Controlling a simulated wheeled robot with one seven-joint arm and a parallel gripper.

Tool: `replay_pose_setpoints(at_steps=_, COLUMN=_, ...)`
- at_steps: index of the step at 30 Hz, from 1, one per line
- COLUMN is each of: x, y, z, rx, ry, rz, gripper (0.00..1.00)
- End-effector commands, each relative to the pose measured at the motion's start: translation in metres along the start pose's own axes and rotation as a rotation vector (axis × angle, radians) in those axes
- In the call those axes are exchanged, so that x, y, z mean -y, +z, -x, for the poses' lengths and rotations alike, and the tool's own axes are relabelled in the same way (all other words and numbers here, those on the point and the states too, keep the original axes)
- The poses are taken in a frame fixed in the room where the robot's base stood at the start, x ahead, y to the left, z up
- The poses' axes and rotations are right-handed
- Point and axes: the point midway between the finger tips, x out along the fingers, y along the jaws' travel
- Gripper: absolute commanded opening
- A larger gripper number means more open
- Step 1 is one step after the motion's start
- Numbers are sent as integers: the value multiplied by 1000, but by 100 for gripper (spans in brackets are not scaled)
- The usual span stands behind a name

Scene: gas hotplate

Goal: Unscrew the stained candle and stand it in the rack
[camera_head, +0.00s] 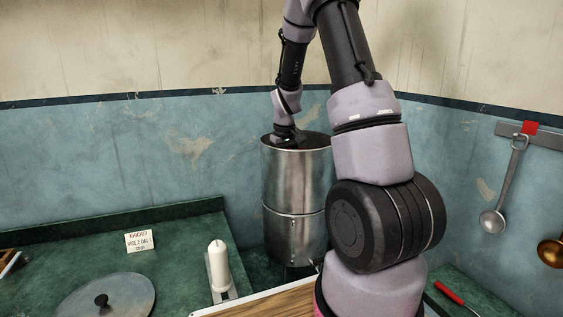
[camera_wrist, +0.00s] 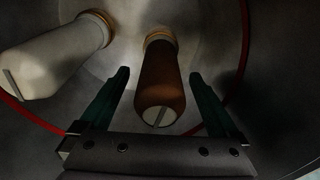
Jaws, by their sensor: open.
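In the wrist view the stained candle (camera_wrist: 160,85) is brown with a pale slotted end and a brass-coloured collar at its far end. It hangs inside the metal vessel (camera_head: 294,180). My gripper (camera_wrist: 160,75) is open, with one green finger on each side of the stained candle; there are visible gaps on both sides. A pale candle (camera_wrist: 58,57) is mounted to the left in the same vessel. In the head view my gripper is hidden inside the vessel.
A round lid (camera_head: 105,298) lies on the green counter at left, near a small card (camera_head: 138,241). A red hose (camera_wrist: 25,118) curves inside the vessel. The vessel wall surrounds my gripper. Ladles (camera_head: 493,222) hang at right; a red-handled tool (camera_head: 449,292) lies below.

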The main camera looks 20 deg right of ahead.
Motion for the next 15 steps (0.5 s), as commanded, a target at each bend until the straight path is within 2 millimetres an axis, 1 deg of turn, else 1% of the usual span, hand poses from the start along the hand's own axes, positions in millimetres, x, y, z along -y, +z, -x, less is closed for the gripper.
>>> replay_pose_setpoints(at_steps=8, x=0, y=0, z=-2, rx=0, ry=0, rz=0, gripper=96)
replay_pose_setpoints(at_steps=11, x=0, y=0, z=-2, rx=0, ry=0, rz=0, gripper=62)
replay_pose_setpoints(at_steps=12, x=0, y=0, z=-2, rx=0, ry=0, rz=0, gripper=47)
replay_pose_setpoints(at_steps=14, x=0, y=0, z=-2, rx=0, ry=0, rz=0, gripper=24)
replay_pose_setpoints(at_steps=15, x=0, y=0, z=-2, rx=0, ry=0, rz=0, gripper=8)
